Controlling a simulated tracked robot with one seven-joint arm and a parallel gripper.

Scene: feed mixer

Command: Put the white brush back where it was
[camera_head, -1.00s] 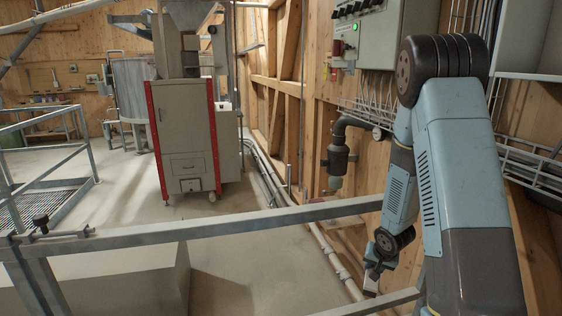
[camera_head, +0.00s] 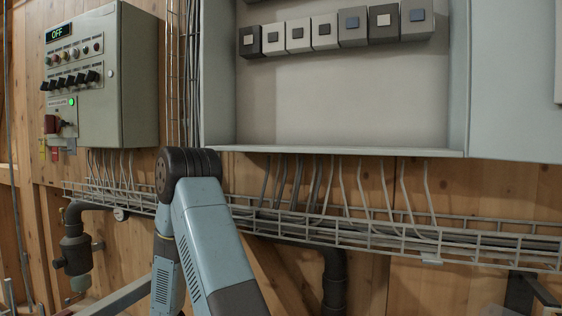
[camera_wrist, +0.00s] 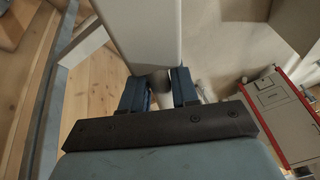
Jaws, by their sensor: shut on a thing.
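In the wrist view, my gripper (camera_wrist: 160,86) has its two dark blue fingers shut on the white brush (camera_wrist: 147,32). A broad pale block of the brush extends up past the fingertips to the top edge, and a narrower pale part shows between the fingers. Its bristles cannot be made out. In the head view, my arm stands at lower centre-left, and the gripper and brush are out of sight below the frame. I see no clear resting place for the brush.
An open grey cabinet (camera_head: 345,95) holds a row of small switch boxes (camera_head: 325,30). A control box (camera_head: 125,80) reading OFF hangs at left. A wire cable tray (camera_head: 400,240) runs below. In the wrist view, a red-edged cabinet (camera_wrist: 275,98) stands right, with floor around it.

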